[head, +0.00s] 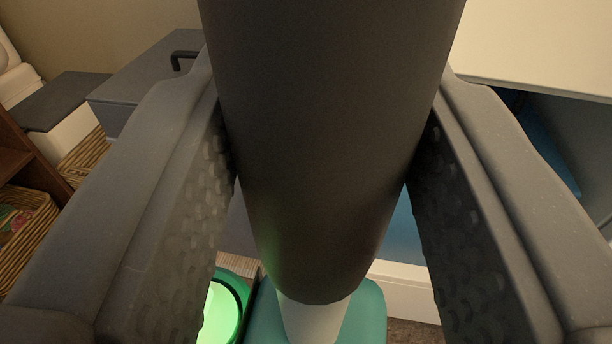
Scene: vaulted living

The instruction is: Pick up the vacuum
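The vacuum (325,200) shows as a thick dark grey-brown cylinder filling the middle of the head view. A pale, narrower section (312,318) comes out of its lower end, above a teal part (365,318) at the bottom of the picture. The cylinder's upper end runs out of the picture. My gripper (322,130) has one finger on each side of the cylinder. Both textured inner pads meet its sides, with no clear gap, so the gripper looks shut on it. The cylinder hides part of the pads and much of what lies behind.
A grey box (145,75) with a dark handle stands at the upper left. Wicker baskets (28,235) and a brown wooden shelf (15,150) are at the left. A green-rimmed glowing object (220,310) is at the bottom, left of the teal part. A cream surface (545,40) fills the upper right.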

